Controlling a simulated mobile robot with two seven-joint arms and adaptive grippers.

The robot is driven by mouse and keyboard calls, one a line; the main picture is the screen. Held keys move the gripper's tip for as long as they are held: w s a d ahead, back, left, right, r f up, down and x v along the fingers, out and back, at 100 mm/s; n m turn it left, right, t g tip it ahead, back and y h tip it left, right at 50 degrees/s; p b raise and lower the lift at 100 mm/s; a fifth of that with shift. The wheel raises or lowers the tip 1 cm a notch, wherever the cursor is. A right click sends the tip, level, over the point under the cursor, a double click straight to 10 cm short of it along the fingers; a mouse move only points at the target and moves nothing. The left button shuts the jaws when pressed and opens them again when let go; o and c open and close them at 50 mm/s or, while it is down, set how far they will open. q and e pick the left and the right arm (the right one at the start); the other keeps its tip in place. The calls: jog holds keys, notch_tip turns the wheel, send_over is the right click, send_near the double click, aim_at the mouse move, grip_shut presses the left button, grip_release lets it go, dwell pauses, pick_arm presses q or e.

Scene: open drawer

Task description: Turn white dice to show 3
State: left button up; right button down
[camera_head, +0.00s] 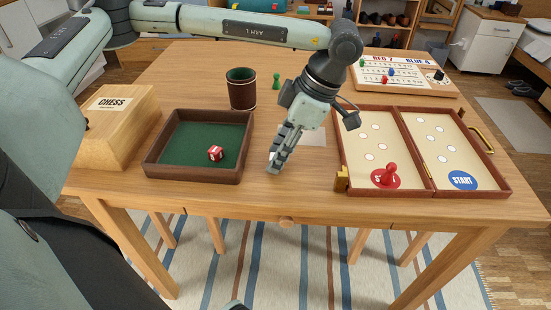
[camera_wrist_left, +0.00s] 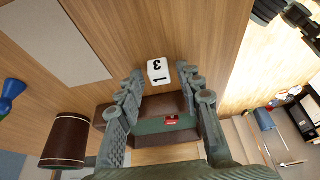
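The white dice (camera_wrist_left: 158,71) lies on the table and shows in the left wrist view with a 3 on one face and a 1 on the adjoining face. I cannot tell for sure which face is up. My left gripper (camera_head: 279,158) points down over the table, right of the dice tray; it also shows in the left wrist view (camera_wrist_left: 163,92). Its fingers are apart, with the dice ahead between their tips and nothing gripped. In the head view the gripper mostly hides the dice. My right gripper is not in view.
A brown tray (camera_head: 148,158) with green lining holds a red dice (camera_head: 215,153). A dark cup (camera_head: 241,89) and green pawn (camera_head: 276,81) stand behind. An open game box (camera_head: 433,188) with a red pawn is right, a chess box (camera_head: 110,130) left, a scoreboard (camera_head: 400,75) back right.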

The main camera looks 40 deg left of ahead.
pick_arm(q)
jog(key=c, duration=0.6)
